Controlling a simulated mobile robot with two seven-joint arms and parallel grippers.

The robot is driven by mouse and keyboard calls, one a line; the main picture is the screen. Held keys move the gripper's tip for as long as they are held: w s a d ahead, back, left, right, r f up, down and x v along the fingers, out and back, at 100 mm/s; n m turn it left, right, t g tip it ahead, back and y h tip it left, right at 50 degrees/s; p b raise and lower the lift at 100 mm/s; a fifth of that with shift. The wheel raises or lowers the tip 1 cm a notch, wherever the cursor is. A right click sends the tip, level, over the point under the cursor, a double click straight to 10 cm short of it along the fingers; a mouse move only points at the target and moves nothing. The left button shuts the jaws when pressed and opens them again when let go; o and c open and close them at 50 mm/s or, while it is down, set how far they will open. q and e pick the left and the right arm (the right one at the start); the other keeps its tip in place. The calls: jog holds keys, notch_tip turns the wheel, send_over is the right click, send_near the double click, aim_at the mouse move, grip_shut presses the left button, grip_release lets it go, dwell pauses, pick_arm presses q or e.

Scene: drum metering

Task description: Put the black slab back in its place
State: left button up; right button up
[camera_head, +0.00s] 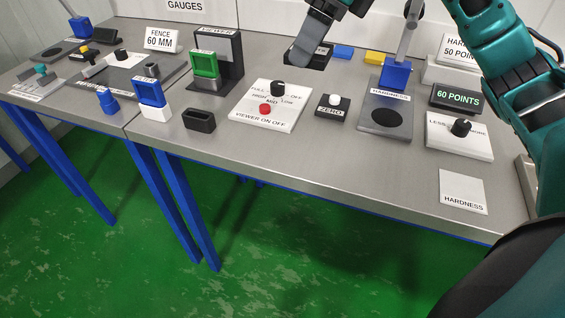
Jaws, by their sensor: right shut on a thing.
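The black slab (319,62) is at the back of the bench, left of a blue slab (343,52) and a yellow slab (377,58). My right gripper (306,52) reaches down from the top of the view and is shut on the black slab, hiding part of it. I cannot tell whether the slab touches the bench top or is just above it. My left gripper is not in view.
The hardness stand (385,118) with its blue head is right of the slabs. A viewer control plate (265,122) and zero button (333,108) lie in front. The bench's front middle is clear.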

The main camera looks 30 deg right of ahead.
jog(key=shift+a, duration=0.45)
jog(key=shift+a+f, duration=0.1)
jog(key=shift+f, duration=0.25)
jog(key=b, duration=0.4)
send_over(292, 156)
jog(key=s+d, duration=0.1)
notch_tip(292, 156, down, 15)
jog(key=shift+f, duration=0.5)
notch_tip(292, 156, down, 4)
jog(key=shift+r, duration=0.25)
jog(key=shift+b, duration=0.35)
jog(key=o, duration=0.7)
jog(key=shift+f, duration=0.15)
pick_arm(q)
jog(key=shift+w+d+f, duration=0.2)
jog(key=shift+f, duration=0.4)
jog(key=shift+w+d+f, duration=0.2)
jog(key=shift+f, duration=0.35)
pick_arm(e)
jog(key=o, duration=0.5)
jog(key=shift+c, duration=0.2)
